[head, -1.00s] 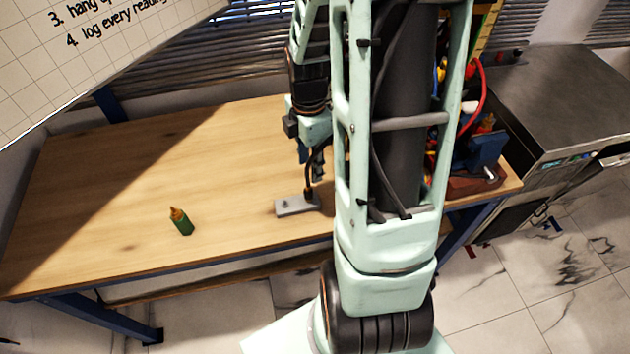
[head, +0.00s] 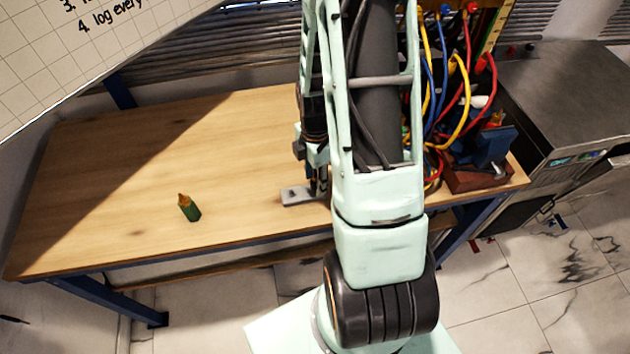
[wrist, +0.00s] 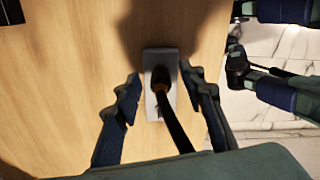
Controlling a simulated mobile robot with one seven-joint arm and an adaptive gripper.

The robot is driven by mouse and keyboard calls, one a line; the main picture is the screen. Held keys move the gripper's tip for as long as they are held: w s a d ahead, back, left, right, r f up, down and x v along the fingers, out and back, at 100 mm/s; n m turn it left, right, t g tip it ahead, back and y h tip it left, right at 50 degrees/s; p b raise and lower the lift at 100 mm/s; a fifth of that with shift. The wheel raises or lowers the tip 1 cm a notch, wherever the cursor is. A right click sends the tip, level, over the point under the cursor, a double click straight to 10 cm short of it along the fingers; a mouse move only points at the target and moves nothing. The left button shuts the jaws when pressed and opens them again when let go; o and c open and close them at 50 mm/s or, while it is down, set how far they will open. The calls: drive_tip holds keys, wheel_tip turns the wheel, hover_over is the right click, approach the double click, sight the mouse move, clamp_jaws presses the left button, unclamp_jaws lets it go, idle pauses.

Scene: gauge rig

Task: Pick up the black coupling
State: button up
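The black coupling (wrist: 160,76) stands on a small grey plate (wrist: 152,107) in the wrist view, with a dark shaft and a thin orange-brown band running toward the camera. My gripper (wrist: 158,80) is open, with one finger on each side of the coupling and visible gaps between. In the head view, my gripper (head: 319,182) is low over the right end of the grey plate (head: 296,195), near the table's front edge. My arm and fingers hide most of the coupling there.
Red, blue and yellow hoses (head: 455,90) and a reddish-brown block (head: 476,178) crowd the right end. The table's left half is mostly clear.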

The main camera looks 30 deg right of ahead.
drive_tip(key=shift+f, duration=0.4)
clamp_jaws()
drive_tip(key=shift+r, duration=0.2)
